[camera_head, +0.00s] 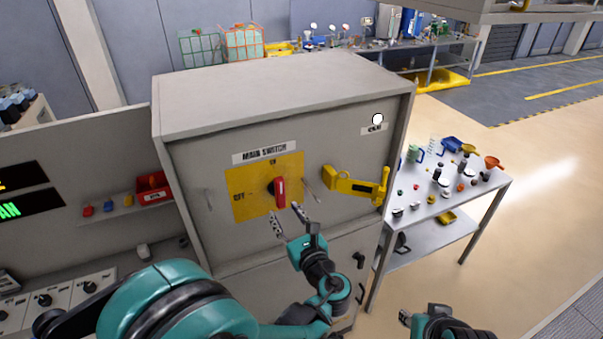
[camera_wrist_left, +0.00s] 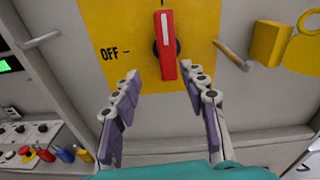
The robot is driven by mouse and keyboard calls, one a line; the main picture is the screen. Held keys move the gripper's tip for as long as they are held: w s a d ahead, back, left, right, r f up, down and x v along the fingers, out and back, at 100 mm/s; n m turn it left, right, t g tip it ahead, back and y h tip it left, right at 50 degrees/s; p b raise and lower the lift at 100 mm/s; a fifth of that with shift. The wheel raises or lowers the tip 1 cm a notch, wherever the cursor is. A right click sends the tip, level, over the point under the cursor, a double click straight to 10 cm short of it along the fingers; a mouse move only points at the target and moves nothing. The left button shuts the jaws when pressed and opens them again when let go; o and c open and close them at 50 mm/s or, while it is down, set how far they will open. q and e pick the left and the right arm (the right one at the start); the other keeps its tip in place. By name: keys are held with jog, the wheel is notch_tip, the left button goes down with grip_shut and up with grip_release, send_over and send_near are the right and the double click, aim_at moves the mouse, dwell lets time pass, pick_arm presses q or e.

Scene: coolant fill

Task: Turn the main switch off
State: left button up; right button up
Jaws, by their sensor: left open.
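The main switch is a red handle (camera_head: 280,192) on a yellow plate (camera_head: 240,205) on the grey cabinet's front. The handle stands upright, in line with the ON mark above it; the OFF mark is to its left. In the left wrist view the red handle (camera_wrist_left: 167,45) hangs over a dark round hub. My left gripper (camera_head: 287,220) is open just below the handle, and in the wrist view its two fingers (camera_wrist_left: 160,90) stand apart on either side of the handle's lower end. I see no contact. My right gripper (camera_head: 420,315) is at the bottom right, away from the cabinet.
A yellow hasp (camera_head: 350,185) sticks out right of the plate, with a thin peg (camera_head: 312,190) between them. A white indicator (camera_head: 377,119) is at the upper right. A side table (camera_head: 480,205) with small items stands right of the cabinet. A red box (camera_head: 153,190) is at left.

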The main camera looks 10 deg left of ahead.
aim_at(281, 196)
pick_arm(q)
jog(key=shift+m+t, duration=0.4)
jog(key=shift+m, duration=0.2)
jog(key=x, duration=0.2)
jog(key=r+x, duration=0.1)
jog(key=x, duration=0.1)
jog(key=p+x, duration=0.1)
jog(key=x, duration=0.2)
jog(key=shift+w+d+r, duration=0.15)
jog(key=shift+w+d, duration=0.2)
jog(key=shift+w, duration=0.05)
grip_shut()
